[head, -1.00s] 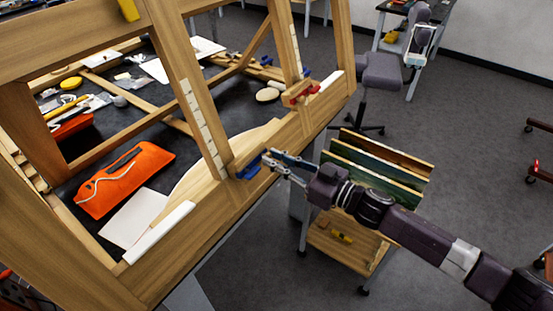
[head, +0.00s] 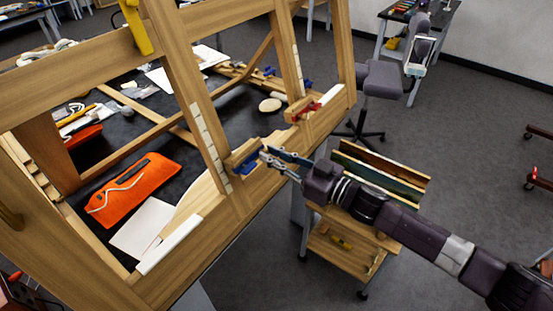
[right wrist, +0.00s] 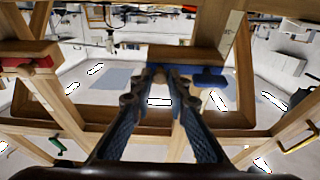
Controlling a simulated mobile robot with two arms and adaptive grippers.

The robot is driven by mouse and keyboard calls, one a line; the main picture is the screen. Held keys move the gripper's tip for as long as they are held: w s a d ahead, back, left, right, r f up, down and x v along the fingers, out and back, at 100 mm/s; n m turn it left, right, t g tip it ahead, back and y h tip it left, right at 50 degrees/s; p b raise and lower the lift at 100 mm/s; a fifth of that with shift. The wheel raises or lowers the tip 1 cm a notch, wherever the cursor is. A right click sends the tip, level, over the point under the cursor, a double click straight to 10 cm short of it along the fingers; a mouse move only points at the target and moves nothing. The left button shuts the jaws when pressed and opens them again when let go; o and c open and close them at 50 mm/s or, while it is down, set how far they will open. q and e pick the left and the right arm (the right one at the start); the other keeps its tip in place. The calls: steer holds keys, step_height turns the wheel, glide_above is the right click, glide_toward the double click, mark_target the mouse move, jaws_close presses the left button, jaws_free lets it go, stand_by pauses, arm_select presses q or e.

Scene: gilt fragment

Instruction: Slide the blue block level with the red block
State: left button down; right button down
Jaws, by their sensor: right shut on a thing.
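The blue block (head: 247,161) is on the near post of the wooden frame, with a wooden piece beside it. The red block (head: 308,111) is on the far post, farther right and higher in the head view. In the right wrist view, the blue block (right wrist: 210,77) is right of centre and the red block (right wrist: 14,63) is at the left edge. My right gripper (head: 267,156) is shut on the blue block's wooden part from the outer side; its fingertips (right wrist: 160,75) meet it in the wrist view. The exact contact is partly hidden. My left gripper is not in view.
Pale graduated strips (head: 209,140) run along the posts. An orange pouch (head: 133,188) and white sheet (head: 143,227) lie on the dark surface inside the frame. A wooden cart (head: 345,243) with upright panels stands under my right arm.

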steer(key=shift+r, duration=0.1)
steer(key=c, duration=1.9)
jaws_free()
steer(key=v, duration=1.2)
